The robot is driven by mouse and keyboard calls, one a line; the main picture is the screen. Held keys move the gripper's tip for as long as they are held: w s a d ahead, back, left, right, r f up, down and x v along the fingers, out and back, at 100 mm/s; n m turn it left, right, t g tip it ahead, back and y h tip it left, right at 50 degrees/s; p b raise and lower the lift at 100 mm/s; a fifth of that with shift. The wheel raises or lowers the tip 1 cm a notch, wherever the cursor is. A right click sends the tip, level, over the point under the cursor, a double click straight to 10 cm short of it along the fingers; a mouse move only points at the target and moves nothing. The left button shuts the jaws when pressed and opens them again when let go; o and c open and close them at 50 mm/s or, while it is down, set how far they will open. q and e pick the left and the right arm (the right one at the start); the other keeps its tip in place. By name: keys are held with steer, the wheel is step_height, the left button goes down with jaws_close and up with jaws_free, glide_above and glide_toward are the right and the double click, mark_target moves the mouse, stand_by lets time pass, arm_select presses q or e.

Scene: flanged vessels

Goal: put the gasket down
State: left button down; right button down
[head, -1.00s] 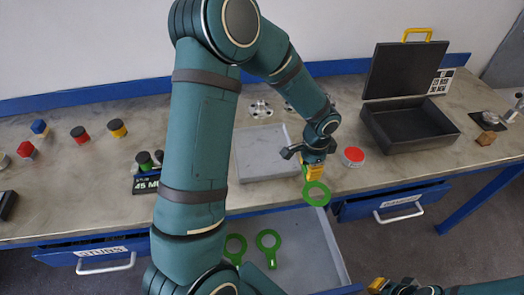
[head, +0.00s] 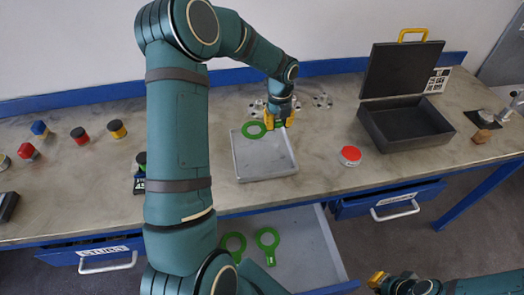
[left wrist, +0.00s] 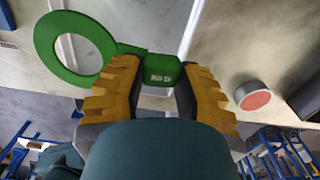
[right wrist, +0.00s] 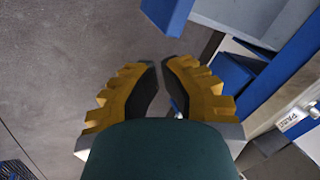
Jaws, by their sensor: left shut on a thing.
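A green gasket (head: 245,131), a flat ring with a tab, is in my left gripper (head: 279,119). In the left wrist view the fingers (left wrist: 160,72) are shut on its labelled tab, and the ring (left wrist: 44,48) sticks out to the left. In the head view the ring appears over the back edge of the shallow grey tray (head: 265,166); I cannot tell whether it touches. The tray is otherwise empty. My right gripper (head: 377,281) is low at the front, away from the bench; its fingertips (right wrist: 160,68) nearly meet with nothing between them.
An open drawer (head: 300,250) below holds two more green gaskets (head: 267,240). A red-topped round container (head: 350,155) and an open black case (head: 405,125) stand right of the tray. Metal flanges (head: 322,101) lie behind it.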

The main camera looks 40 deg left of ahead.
mark_target(275, 146)
arm_select(q)
steer(key=shift+a+r, duration=0.1)
steer(key=shift+a, duration=0.15)
steer(key=shift+f+m, duration=0.35)
steer(key=shift+m, duration=0.05)
step_height(275, 146, down, 9)
steer(key=shift+w+a+f+b, duration=0.1)
steer(key=shift+f+b, duration=0.05)
steer(key=shift+b, duration=0.45)
steer(key=shift+f, duration=0.1)
steer(key=c, duration=1)
jaws_free()
